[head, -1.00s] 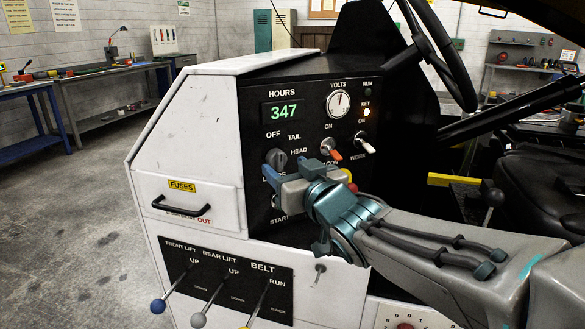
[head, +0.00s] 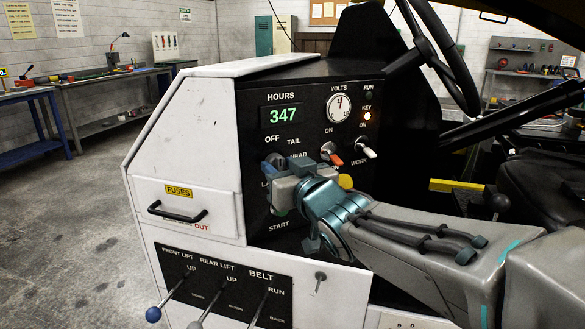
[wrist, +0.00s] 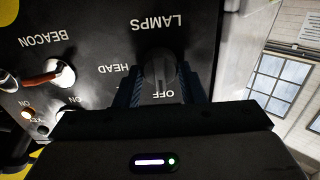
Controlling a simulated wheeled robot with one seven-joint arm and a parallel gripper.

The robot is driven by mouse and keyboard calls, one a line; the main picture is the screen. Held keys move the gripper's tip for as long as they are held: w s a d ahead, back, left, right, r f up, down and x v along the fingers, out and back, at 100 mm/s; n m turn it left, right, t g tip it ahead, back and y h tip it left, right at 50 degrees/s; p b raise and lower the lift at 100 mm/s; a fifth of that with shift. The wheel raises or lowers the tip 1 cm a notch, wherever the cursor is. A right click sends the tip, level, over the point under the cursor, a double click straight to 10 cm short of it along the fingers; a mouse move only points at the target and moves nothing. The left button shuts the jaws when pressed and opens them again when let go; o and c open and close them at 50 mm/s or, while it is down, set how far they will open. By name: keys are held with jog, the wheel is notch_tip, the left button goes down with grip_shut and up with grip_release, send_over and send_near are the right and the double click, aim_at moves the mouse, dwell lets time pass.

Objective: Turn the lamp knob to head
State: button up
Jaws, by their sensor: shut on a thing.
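The lamp knob (wrist: 158,68) is a round grey-black knob on the black dash panel. In the wrist view, which shows the panel upside down, it sits between the two blue fingers of my gripper (wrist: 160,88), which is shut on it. OFF, HEAD and LAMPS are lettered around it; the TAIL label is hidden there. I cannot tell exactly where the knob points. In the head view my gripper (head: 275,170) reaches in from the right and covers most of the knob and part of the HEAD label.
To the right of the knob are an orange-tipped beacon switch (head: 331,154) and a white-tipped work switch (head: 365,149). A yellow button (head: 346,182) is close beside my gripper. Lift and belt levers (head: 170,298) stand out below. A fuse drawer handle (head: 177,211) is to the left.

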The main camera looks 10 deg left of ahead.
jog(key=shift+m, duration=0.3)
jog(key=m+p, duration=0.2)
jog(key=m, duration=0.1)
jog(key=m+p, duration=0.2)
jog(key=m, duration=0.3)
jog(key=shift+d+p, duration=0.1)
jog(key=shift+p, duration=0.2)
jog(key=m+p, duration=0.1)
jog(key=m, duration=0.3)
jog(key=shift+w+f+m, duration=0.1)
jog(key=shift+m, duration=0.3)
jog(key=m+p, duration=0.1)
jog(key=m, duration=0.3)
jog(key=shift+f, duration=0.1)
jog(key=shift+m+p, duration=0.3)
jog(key=shift+m, duration=0.1)
jog(key=o, duration=1)
